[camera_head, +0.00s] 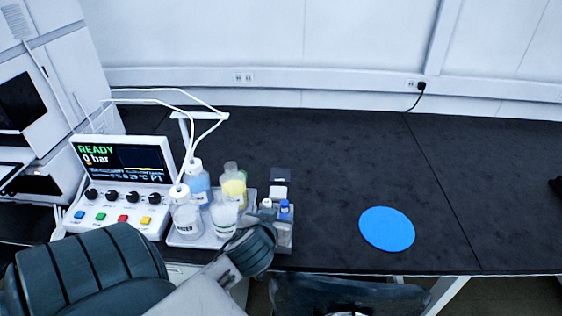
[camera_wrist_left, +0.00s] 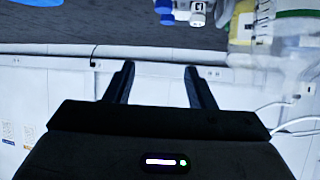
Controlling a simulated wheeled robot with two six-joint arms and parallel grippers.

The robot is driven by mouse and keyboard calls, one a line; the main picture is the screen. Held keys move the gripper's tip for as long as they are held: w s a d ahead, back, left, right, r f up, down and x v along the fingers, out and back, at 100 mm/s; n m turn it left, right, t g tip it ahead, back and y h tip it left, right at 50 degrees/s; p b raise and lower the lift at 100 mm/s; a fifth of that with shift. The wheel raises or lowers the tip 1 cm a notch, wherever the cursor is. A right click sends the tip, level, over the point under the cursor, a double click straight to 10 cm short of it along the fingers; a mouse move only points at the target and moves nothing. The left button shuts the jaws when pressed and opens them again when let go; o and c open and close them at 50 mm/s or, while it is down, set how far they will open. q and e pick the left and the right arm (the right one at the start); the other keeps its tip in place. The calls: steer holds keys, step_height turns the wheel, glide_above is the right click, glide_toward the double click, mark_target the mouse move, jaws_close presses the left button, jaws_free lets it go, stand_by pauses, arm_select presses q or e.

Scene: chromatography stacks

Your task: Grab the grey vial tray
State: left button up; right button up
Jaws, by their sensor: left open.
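The grey vial tray (camera_head: 286,244) is at the front edge of the black bench in the head view, just right of the bottles. Vials with a white cap and a blue cap (camera_head: 285,206) stand in it; my left arm hides part of its left side. In the left wrist view, vials (camera_wrist_left: 197,14) show at the top edge. My left gripper (camera_wrist_left: 159,78) is open, with nothing between its two dark fingers. In the head view its fingers cannot be made out beyond my dark wrist. My right gripper is not seen.
A larger tray with several bottles (camera_head: 186,219) stands close left of the vial tray, with white tubes above. An instrument (camera_head: 120,175) reading READY is further left. A small dark block (camera_head: 281,175) sits behind the vials. A blue disc (camera_head: 387,229) lies right; bench between is clear.

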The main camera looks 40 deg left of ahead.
arm_select(q)
steer(key=f, duration=0.6)
steer(key=shift+w+a+f, duration=0.2)
steer(key=shift+w+f, duration=0.05)
steer(key=shift+f, duration=0.1)
steer(key=p+x, duration=0.1)
steer(key=x, duration=0.5)
steer(key=shift+w+a+f, duration=0.1)
steer(key=shift+w+f, duration=0.1)
steer(key=shift+r, duration=0.1)
jaws_close()
